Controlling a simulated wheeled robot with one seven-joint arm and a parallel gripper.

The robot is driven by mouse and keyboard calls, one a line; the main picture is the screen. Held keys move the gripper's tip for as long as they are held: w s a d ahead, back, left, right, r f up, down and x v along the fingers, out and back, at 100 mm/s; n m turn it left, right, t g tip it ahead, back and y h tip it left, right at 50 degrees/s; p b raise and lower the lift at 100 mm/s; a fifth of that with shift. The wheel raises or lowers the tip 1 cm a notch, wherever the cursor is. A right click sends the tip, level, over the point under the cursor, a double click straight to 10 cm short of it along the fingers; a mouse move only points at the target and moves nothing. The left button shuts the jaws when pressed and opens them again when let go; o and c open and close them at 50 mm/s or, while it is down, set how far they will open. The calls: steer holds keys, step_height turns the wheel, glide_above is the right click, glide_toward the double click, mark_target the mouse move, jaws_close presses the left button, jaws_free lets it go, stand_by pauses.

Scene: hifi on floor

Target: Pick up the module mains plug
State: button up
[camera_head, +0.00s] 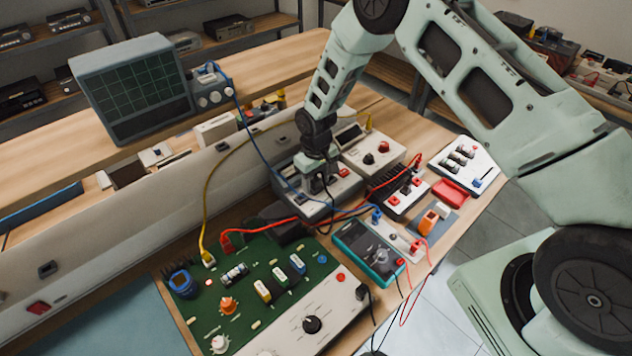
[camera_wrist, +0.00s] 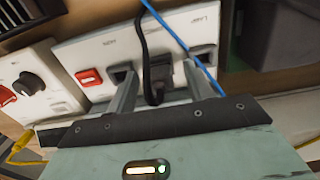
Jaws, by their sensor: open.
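In the wrist view, a black mains plug (camera_wrist: 160,75) with a black cable is at the face of a white module (camera_wrist: 85,55). It appears seated there; its contact face is hidden. My gripper (camera_wrist: 163,82) is open, with one finger on each side of the plug. Whether the fingers touch it I cannot tell. In the head view, my gripper (camera_head: 321,180) points down over the white module (camera_head: 312,208) on the bench, and the plug is hard to make out beneath it.
A blue cable (camera_wrist: 180,40) runs close by the right finger. A red switch (camera_wrist: 88,76) sits left of the plug. A green circuit board (camera_head: 255,275), a teal meter (camera_head: 368,253) and a white box with knobs (camera_head: 372,150) crowd the bench, with red, blue and yellow leads across it.

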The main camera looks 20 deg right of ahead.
steer(key=c, duration=1)
steer(key=shift+r, duration=0.1)
